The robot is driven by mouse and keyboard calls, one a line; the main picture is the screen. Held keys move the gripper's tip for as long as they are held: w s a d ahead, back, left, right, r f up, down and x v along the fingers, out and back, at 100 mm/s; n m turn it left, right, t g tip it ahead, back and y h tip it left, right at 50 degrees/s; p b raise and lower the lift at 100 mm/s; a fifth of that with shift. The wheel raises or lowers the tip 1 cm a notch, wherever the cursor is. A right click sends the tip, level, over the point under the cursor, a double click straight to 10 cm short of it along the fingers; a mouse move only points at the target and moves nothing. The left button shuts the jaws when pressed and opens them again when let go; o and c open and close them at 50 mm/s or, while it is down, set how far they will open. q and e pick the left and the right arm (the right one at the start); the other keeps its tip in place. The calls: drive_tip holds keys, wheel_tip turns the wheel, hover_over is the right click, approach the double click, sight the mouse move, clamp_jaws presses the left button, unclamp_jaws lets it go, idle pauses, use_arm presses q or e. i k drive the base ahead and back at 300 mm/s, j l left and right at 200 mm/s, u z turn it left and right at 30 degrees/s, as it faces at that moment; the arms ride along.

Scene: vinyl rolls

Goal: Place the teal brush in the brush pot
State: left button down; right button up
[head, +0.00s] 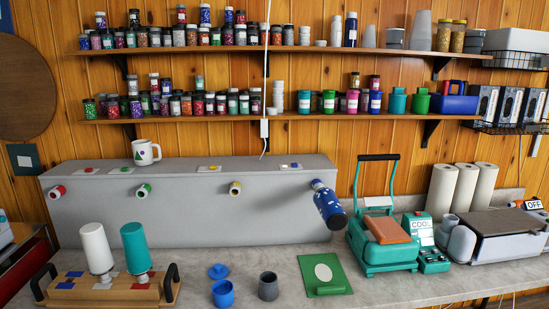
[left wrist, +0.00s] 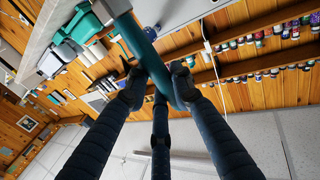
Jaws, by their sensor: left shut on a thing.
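In the left wrist view my left gripper (left wrist: 157,86) has its dark, ribbed fingers closed around a long teal object (left wrist: 148,52), which looks like the teal brush. It slants across the fingertips and runs up past the top edge of the picture. The head view shows neither the brush nor either gripper. A dark grey cup (head: 268,287), which may be the brush pot, stands upright at the front of the bench. A blue cup (head: 222,294) stands just left of it. I cannot tell for certain which is the brush pot.
A blue lid (head: 218,271) lies behind the blue cup. A green mat (head: 326,290) lies to the right. A wooden stand (head: 72,292) with white and teal tumblers is left. A teal press (head: 382,240) stands right. A grey roll holder (head: 190,220) runs behind.

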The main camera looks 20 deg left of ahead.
sight(269, 291)
drive_tip(key=i+l+u, duration=0.35)
drive_tip(key=i, duration=0.2)
drive_tip(key=i+l+u, duration=0.4)
drive_tip(key=i+l, duration=0.1)
drive_tip(key=i, duration=0.05)
